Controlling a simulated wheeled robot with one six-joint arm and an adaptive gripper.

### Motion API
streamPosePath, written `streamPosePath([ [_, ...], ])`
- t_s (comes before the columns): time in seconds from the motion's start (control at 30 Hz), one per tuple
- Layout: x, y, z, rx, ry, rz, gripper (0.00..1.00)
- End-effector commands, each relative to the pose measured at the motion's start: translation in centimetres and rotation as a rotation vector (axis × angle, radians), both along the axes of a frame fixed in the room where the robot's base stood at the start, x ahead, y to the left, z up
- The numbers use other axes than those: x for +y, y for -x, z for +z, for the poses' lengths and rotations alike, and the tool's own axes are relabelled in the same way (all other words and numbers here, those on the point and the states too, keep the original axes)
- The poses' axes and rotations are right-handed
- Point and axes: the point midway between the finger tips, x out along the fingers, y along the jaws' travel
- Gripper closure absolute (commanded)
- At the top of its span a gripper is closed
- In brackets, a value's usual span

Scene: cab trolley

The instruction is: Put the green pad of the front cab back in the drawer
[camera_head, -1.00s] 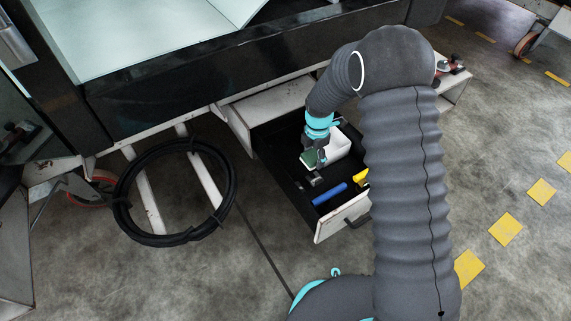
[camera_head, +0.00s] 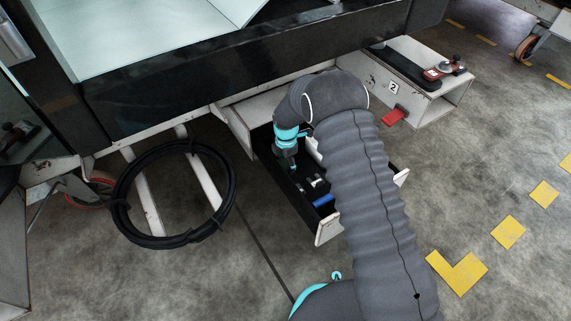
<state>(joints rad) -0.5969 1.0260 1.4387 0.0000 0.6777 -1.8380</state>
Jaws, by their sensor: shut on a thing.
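The open drawer (camera_head: 327,228) is pulled out under the trolley, with a dark inside. My gripper (camera_head: 293,170) points down into the left part of the drawer, near its left wall. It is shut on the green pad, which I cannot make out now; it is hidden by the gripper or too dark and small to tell. Whether the pad touches the drawer floor cannot be told. My arm covers the right part of the drawer.
A blue tool (camera_head: 323,201) and a small grey tool (camera_head: 316,183) lie in the drawer. A white container (camera_head: 313,150) is partly hidden behind my arm.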

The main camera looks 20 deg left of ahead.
Motion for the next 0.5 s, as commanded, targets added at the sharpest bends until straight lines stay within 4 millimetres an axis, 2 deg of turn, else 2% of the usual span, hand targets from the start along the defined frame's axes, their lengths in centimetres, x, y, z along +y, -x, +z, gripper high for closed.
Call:
streamPosePath([
  [0.5,0.03,0.0,-1.12,-0.001,-0.001,0.001,0.71],
])
